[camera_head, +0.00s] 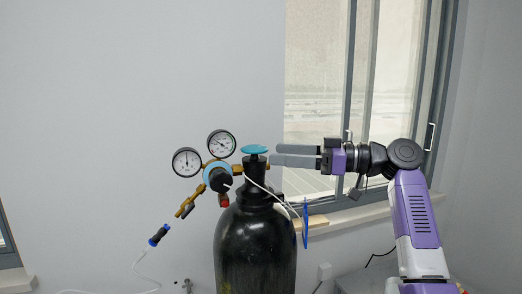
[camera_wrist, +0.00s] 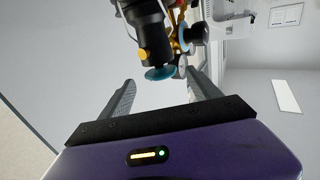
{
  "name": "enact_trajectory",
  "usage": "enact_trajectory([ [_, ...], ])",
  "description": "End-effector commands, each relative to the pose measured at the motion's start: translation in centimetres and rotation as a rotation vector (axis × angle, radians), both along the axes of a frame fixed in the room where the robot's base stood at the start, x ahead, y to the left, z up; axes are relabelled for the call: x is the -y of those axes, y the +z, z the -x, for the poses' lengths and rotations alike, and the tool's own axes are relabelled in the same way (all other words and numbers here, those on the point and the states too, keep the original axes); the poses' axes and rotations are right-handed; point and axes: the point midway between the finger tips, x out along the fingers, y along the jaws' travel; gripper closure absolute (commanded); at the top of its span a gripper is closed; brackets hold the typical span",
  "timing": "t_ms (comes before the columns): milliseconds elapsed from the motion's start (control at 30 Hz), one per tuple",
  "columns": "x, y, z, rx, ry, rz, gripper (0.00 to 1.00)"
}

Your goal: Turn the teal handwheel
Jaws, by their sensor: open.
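The teal handwheel (camera_head: 255,149) is a flat disc on top of the valve of a black gas cylinder (camera_head: 256,245). My gripper (camera_head: 274,154) is open and points left, with its fingertips close to the right side of the handwheel and valve neck. In the wrist view, the handwheel (camera_wrist: 160,73) shows ahead between the two open fingers (camera_wrist: 164,87), near the level of their tips. No contact with the handwheel is clear. The underside of the valve is partly hidden by the gripper and the fittings.
A regulator with two round gauges (camera_head: 187,162) (camera_head: 221,144) and a blue-ringed black knob (camera_head: 219,178) sits left of the valve. A window and sill stand behind my arm. Free air lies above the handwheel.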

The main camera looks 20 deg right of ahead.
Motion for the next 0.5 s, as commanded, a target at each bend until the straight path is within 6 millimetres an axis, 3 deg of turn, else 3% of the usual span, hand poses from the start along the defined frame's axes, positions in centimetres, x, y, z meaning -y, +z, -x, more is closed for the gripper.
enact_trajectory([
  [233,-3.3,0.2,-2.0,-0.003,0.001,-0.002,0.28],
  [500,-4.7,0.0,-3.0,-0.002,-0.002,-0.001,0.28],
])
